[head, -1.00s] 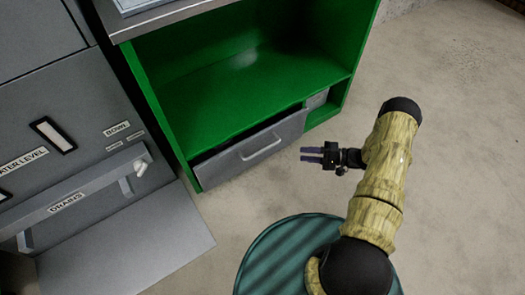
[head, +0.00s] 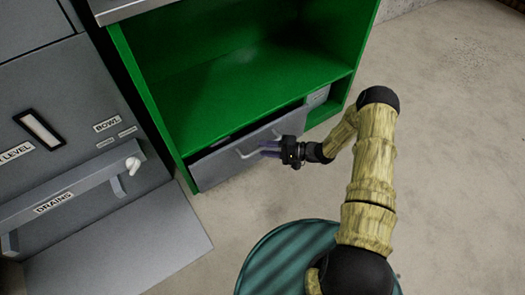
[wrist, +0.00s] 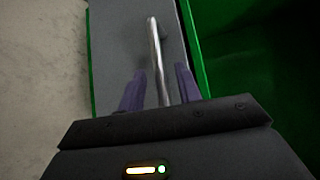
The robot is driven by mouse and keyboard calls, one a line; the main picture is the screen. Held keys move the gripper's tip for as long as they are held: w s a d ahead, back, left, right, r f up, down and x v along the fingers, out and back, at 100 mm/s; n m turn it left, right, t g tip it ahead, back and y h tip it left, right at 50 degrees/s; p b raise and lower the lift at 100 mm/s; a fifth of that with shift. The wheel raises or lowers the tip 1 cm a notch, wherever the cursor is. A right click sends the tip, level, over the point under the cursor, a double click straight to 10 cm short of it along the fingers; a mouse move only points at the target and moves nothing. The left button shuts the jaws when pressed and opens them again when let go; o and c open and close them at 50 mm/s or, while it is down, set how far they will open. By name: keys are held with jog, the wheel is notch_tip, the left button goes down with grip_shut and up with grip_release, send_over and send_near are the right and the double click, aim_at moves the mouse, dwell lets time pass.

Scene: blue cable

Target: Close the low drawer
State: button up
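The low drawer (head: 225,166) is a grey front at the bottom of a green cabinet (head: 215,100). In the head view a dark gap shows along its top edge, so it stands slightly out. Its pale bar handle (head: 249,153) also shows in the wrist view (wrist: 157,58). My gripper (head: 268,149) is at the drawer front, beside the right part of the handle. In the wrist view the two purple fingers (wrist: 160,88) are apart, with the handle bar running between them. I cannot tell whether either finger touches the bar.
A grey machine (head: 60,130) with a "DRAINS" bar and a flat grey plate (head: 130,240) stands at the left. The green shelf above the drawer is empty. Concrete floor (head: 440,150) is free to the right. My round green base is in front.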

aim_at(255, 139)
jog(key=shift+x, duration=1.1)
jog(key=shift+c, duration=0.4)
grip_shut()
jog(key=shift+w+a+f+b, duration=0.1)
jog(key=shift+w+a+b, duration=0.35)
jog(key=shift+w, duration=0.35)
jog(key=shift+w+a+b, duration=0.25)
jog(key=shift+w+a, duration=0.35)
jog(key=shift+w, duration=0.15)
jog(key=shift+w+a, duration=0.25)
jog(key=shift+w, duration=0.15)
jog(key=shift+o, duration=0.4)
grip_release()
